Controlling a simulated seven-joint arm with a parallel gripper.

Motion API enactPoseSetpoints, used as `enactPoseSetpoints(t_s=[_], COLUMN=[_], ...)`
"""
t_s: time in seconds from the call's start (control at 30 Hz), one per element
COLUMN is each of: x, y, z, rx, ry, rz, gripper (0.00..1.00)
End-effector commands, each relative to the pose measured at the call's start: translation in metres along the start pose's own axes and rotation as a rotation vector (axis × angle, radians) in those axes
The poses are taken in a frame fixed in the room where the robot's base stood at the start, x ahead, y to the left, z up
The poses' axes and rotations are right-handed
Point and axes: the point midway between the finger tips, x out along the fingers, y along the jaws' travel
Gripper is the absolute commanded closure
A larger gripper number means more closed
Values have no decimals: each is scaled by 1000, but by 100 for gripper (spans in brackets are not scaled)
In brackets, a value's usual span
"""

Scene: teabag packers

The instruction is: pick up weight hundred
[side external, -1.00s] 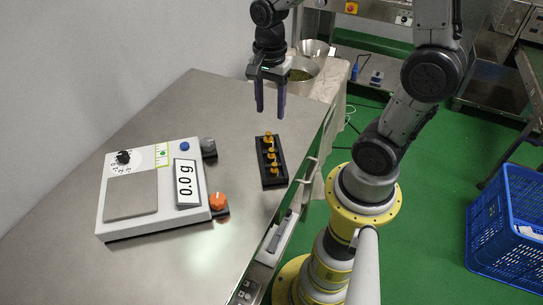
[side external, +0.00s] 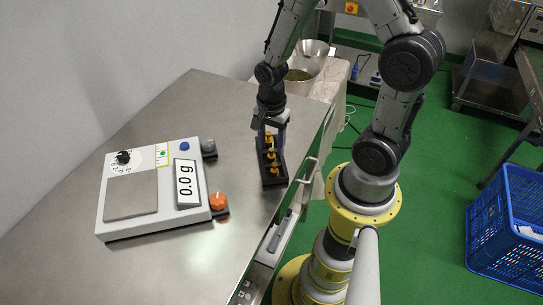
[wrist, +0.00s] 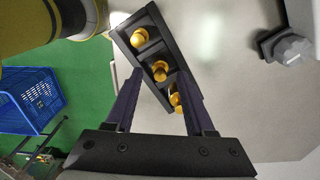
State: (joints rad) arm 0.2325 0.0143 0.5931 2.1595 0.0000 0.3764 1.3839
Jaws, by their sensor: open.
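The brass weights stand in a row in a black holder (side external: 273,181) on the steel table. One brass weight (side external: 273,170) shows near the holder's front end. In the wrist view the black holder (wrist: 187,60) runs diagonally, with three brass weights (wrist: 139,38) visible. One weight (wrist: 175,98) sits between my fingertips, partly hidden by the right finger. My gripper (wrist: 165,85) is open, its dark fingers pointing down over the holder's far end in the side view (side external: 271,140). I cannot read which weight is the hundred.
A white scale (side external: 155,200) reading 0.0 g stands left of the holder, with an orange knob (side external: 218,201) and a grey knob (side external: 208,147) beside it. A blue crate (side external: 510,235) is on the floor.

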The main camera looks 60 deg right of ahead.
Motion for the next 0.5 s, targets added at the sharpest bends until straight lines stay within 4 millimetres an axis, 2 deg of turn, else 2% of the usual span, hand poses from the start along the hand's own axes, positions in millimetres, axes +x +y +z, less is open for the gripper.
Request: enactPoseSetpoints(t_s=[0.1,0.3,0.37,0.5], x=[6,7,6,6], y=[0,0,0,0], z=[0,0,0,0], rx=[0,0,0,0], ry=[0,0,0,0], rz=[0,-2,-2,-2], gripper=[46,46,55,80])
